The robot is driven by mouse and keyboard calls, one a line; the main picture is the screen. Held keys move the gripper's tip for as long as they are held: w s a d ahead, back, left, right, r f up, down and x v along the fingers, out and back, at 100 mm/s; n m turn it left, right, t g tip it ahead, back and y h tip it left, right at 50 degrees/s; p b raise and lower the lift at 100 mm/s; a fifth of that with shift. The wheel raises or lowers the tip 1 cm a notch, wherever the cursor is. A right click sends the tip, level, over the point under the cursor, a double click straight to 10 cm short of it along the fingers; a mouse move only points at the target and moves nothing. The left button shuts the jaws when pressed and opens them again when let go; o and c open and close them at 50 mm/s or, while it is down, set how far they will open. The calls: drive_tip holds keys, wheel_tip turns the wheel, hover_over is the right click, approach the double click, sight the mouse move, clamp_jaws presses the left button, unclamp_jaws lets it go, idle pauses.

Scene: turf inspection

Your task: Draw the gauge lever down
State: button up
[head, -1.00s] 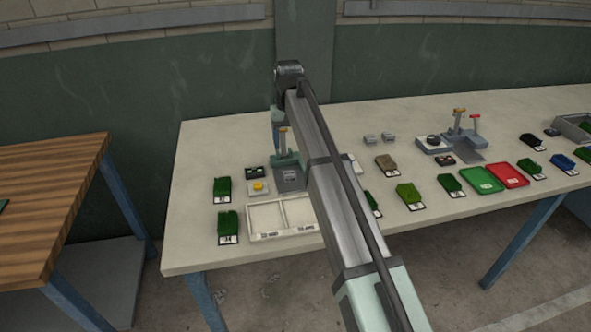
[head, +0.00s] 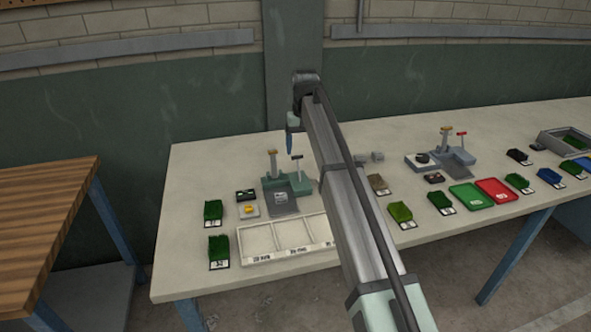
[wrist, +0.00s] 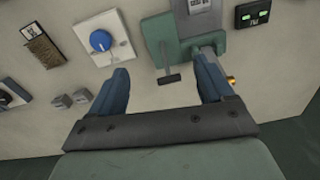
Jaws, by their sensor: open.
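The near gauge has a green base (head: 300,184) with a grey plate (head: 283,203) and an upright post with an orange top (head: 272,156). Its lever, a thin rod with a T-handle (head: 297,158), stands upright beside the post. In the wrist view the dark T-handle (wrist: 168,78) lies between my fingers, apart from both, and the green base (wrist: 185,20) is beyond it. My gripper (wrist: 161,66) is open and empty, its two blue fingers spread. In the head view my gripper (head: 290,143) hangs just above the lever's top. The post shows partly behind the right finger in the wrist view.
A blue knob on a white plate (wrist: 100,40) lies left of the gauge in the wrist view. A white divided tray (head: 243,247) is in front of the gauge. A second gauge with a red-handled lever (head: 461,134) stands to the right. Turf samples dot the table.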

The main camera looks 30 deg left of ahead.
approach(298, 157)
drive_tip(key=w, duration=0.2)
drive_tip(key=f+n, duration=0.1)
drive_tip(key=f, duration=0.3)
drive_tip(key=s+f+n, duration=0.1)
drive_tip(key=f, duration=0.3)
drive_tip(key=s+f+n+g, duration=0.1)
drive_tip(key=f, duration=0.4)
drive_tip(key=shift+a, duration=0.25)
drive_tip(key=shift+c, duration=0.3)
drive_tip(key=shift+w+d, duration=0.1)
drive_tip(key=shift+d, duration=0.1)
drive_tip(key=c, duration=1.3)
